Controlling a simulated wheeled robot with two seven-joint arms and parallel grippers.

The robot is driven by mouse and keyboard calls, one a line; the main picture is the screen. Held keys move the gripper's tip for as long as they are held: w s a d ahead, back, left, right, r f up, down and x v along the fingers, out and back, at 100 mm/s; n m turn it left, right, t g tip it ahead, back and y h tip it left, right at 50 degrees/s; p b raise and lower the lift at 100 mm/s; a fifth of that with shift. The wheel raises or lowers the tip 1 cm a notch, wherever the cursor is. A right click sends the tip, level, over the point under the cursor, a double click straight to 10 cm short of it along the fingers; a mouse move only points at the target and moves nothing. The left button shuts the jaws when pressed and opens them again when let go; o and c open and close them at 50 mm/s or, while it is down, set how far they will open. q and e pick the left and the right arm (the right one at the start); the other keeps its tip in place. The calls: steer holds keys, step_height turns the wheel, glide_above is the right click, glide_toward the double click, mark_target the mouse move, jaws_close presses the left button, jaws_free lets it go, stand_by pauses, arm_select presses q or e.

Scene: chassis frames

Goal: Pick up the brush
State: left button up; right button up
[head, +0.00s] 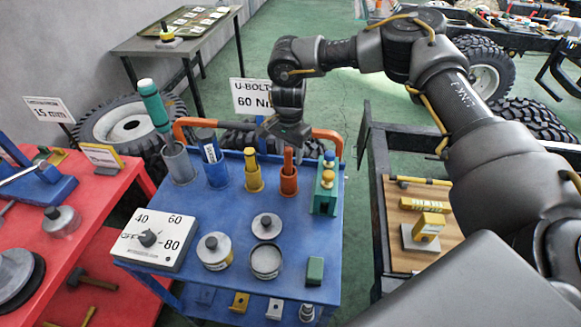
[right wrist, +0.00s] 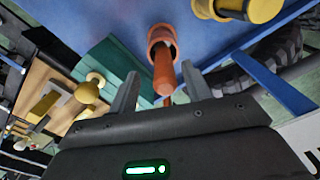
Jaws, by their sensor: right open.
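On the blue cart (head: 205,268), an orange upright handle (head: 288,161) stands in an orange cup (head: 289,182); it may be the brush, but no bristles show. My right gripper (head: 287,138) is just above it, pointing down. In the right wrist view, the open fingers of my right gripper (right wrist: 160,88) are on either side of the orange handle (right wrist: 164,75), with gaps, and nothing is held. Another upright tool with a green handle (head: 154,105) leans in a grey cup (head: 179,163) at the cart's back left. My left gripper is out of view.
Round tins (head: 215,252) and a dial box (head: 155,243) stand in front. An orange rail (head: 328,137) runs behind.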

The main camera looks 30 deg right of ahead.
mark_target(287, 158)
steer(key=shift+w+a+f, duration=0.1)
steer(key=shift+w+f, duration=0.05)
steer(key=shift+f, duration=0.45)
steer(key=shift+w+a+f, duration=0.1)
steer(key=shift+f, duration=0.5)
steer(key=shift+w+f, duration=0.1)
steer(key=shift+f, duration=0.2)
steer(key=shift+s+d+r, duration=0.1)
steer(key=shift+s, duration=0.15)
steer(key=shift+c, duration=0.6)
jaws_close()
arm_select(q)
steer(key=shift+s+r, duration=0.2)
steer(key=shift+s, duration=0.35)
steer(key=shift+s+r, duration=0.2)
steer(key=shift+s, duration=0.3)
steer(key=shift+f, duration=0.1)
arm_select(e)
steer(key=shift+w+r, duration=0.1)
